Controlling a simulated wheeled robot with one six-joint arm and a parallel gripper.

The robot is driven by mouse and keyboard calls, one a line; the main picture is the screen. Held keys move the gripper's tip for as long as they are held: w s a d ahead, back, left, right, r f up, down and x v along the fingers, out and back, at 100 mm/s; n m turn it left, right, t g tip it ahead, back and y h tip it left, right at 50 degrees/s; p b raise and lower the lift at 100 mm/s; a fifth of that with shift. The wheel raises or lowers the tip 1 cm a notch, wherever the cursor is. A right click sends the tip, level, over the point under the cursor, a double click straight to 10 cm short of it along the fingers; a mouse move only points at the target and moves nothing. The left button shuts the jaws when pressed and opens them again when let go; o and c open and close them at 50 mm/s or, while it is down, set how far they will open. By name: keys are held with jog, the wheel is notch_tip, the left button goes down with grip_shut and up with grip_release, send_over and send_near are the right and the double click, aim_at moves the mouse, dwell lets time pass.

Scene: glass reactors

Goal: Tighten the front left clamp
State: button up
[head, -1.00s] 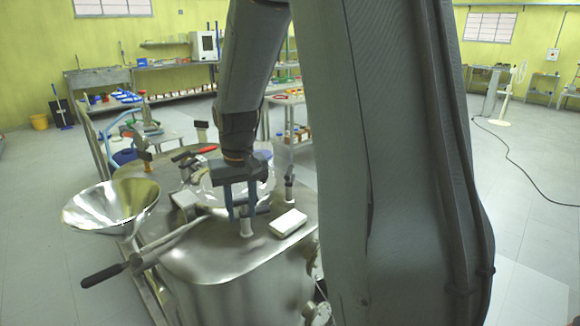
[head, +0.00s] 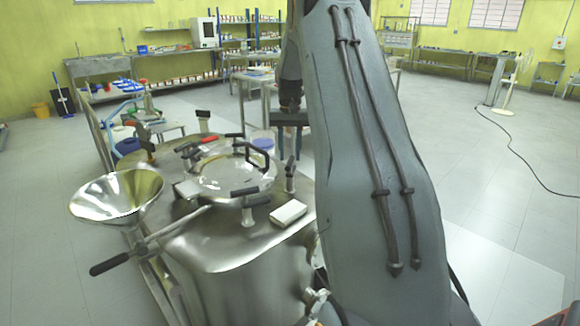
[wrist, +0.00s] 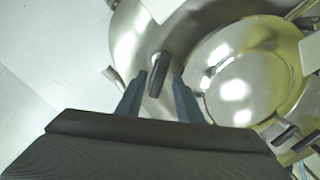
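The round glass lid (head: 235,175) sits on the steel reactor top, with black-handled clamps around it. One clamp (head: 250,198) stands at the lid's near edge, its handle lying sideways. Another clamp (head: 290,170) stands upright to the right of the lid. More clamps (head: 202,118) stand at the far side. Contact cannot be seen. Which clamp is front left is unclear.
A white box (head: 288,213) lies on the reactor top by the near clamp. A steel funnel (head: 115,195) and a black-handled lever (head: 110,264) stick out at left. A table (head: 258,90) stands behind. Open floor lies right.

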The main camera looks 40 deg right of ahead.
aim_at(290, 161)
jog(key=shift+f+p, duration=0.7)
jog(key=shift+f, duration=2.2)
